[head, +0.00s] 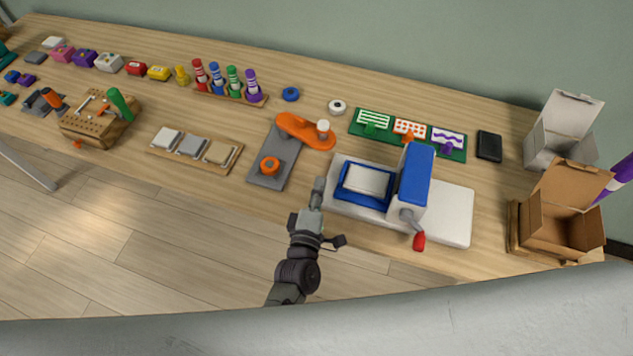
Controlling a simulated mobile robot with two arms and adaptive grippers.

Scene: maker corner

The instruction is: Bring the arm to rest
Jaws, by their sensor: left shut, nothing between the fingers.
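My left gripper (318,193) is dark grey and shut, with nothing between its fingers. Its arm comes up from the bottom of the head view, and the fingertips point away from me. The fingertips are just left of the white base of a blue and white press (415,180), near the front of the wooden bench (220,180). I cannot tell whether they touch the base. My right gripper is not in the head view.
A grey board with orange parts (272,170) lies left of the gripper. The press's red-tipped crank (419,241) sticks out at the front. An open cardboard box (562,220) stands at the right. The floor (150,250) before the bench is clear.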

